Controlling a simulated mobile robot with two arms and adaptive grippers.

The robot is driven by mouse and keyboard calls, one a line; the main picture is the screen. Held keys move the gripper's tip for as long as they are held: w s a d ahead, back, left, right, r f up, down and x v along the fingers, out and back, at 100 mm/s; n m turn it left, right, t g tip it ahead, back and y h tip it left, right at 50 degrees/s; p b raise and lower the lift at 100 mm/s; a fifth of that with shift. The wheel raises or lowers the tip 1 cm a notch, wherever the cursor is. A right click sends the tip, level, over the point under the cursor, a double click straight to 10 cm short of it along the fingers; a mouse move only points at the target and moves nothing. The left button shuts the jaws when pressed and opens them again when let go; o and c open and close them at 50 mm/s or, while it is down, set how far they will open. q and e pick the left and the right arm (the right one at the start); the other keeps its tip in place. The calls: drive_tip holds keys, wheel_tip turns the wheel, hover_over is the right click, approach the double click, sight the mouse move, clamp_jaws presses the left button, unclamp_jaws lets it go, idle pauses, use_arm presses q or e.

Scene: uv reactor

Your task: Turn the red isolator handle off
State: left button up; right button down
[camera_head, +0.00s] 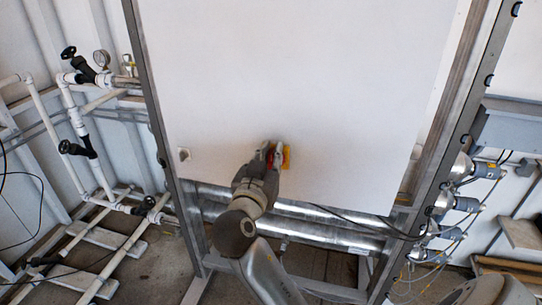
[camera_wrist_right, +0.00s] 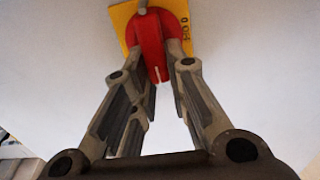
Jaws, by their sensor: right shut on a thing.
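The red isolator handle (camera_wrist_right: 152,48) sits on a yellow plate (camera_wrist_right: 125,15) on the white panel. In the right wrist view its grip points down toward me, between the fingers. In the head view the red handle (camera_head: 270,158) and yellow plate (camera_head: 286,157) show only in part, behind my right gripper (camera_head: 267,154). My right gripper, also in the right wrist view (camera_wrist_right: 160,62), is shut on the handle with one finger on each side. Lettering at the plate's right edge is too small to read for certain. My left gripper is in neither view.
The white panel (camera_head: 300,70) stands in a grey metal frame (camera_head: 160,100). White pipes with black valves (camera_head: 70,148) and a gauge are at the left. Silver tubes (camera_head: 320,232) run below the panel. A grey box (camera_head: 510,125) and cables are at the right.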

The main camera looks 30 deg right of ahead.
drive_tip(key=shift+n, duration=0.3)
drive_tip(key=shift+w+a+f+n+p, duration=0.35)
drive_tip(key=shift+n+p, duration=1.15)
drive_tip(key=shift+n, duration=1.15)
drive_tip(key=shift+w+a+f+n+p, duration=0.25)
drive_tip(key=shift+n+p, duration=1.25)
drive_tip(key=shift+n, duration=1.1)
drive_tip(key=shift+w+a+f+n+p, duration=0.35)
drive_tip(key=shift+n+p, duration=1.15)
drive_tip(key=shift+n, duration=1.15)
drive_tip(key=shift+w+d+f, duration=0.1)
drive_tip(key=shift+f, duration=0.05)
drive_tip(key=c, duration=1.4)
unclamp_jaws()
